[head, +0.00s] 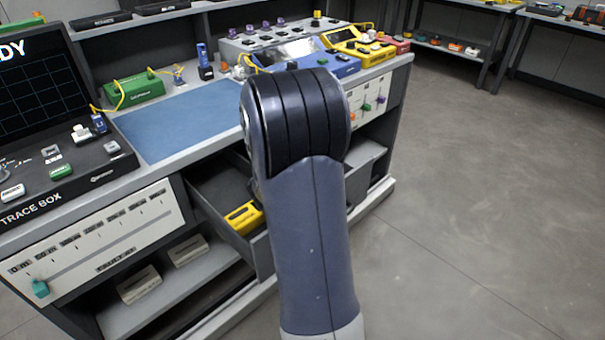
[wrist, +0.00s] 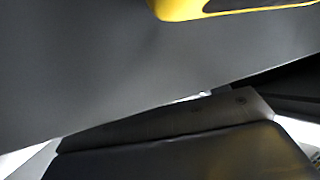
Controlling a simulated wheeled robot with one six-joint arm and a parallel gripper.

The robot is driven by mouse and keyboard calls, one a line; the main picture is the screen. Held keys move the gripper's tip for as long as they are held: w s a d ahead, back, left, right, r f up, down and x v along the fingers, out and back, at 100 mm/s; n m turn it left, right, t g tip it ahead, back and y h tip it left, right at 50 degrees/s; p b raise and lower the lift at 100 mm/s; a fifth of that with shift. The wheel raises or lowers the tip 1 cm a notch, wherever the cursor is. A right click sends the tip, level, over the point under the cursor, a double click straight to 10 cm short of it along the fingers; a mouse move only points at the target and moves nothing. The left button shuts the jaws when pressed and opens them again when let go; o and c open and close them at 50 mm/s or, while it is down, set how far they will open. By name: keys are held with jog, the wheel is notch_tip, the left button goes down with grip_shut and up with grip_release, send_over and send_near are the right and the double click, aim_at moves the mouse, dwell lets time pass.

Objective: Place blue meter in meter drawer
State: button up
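I cannot make out a blue meter for certain. An upright blue handheld unit (head: 204,56) stands at the back of the bench, and a wider blue device (head: 334,64) lies to its right, partly behind my arm. An open grey drawer (head: 262,252) under the bench holds a yellow meter (head: 243,217). Part of a yellow object, probably this meter, shows at the top of the wrist view (wrist: 215,8) over a plain grey surface. My arm hides the drawer's right part in the head view.
A blue mat (head: 180,122) on the bench is clear. The trace box (head: 75,165) stands at left and a green device (head: 134,91) behind it. Shelves with white boxes (head: 138,284) lie below. Floor (head: 470,200) at right is open.

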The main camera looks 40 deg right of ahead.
jog(key=shift+o, duration=0.3)
jog(key=shift+f, duration=0.15)
jog(key=shift+r, duration=0.5)
jog(key=p+v, duration=0.5)
jog(key=v, duration=0.7)
jog(key=shift+r+p, duration=0.2)
jog(key=shift+p, duration=0.1)
jog(key=shift+r, duration=0.15)
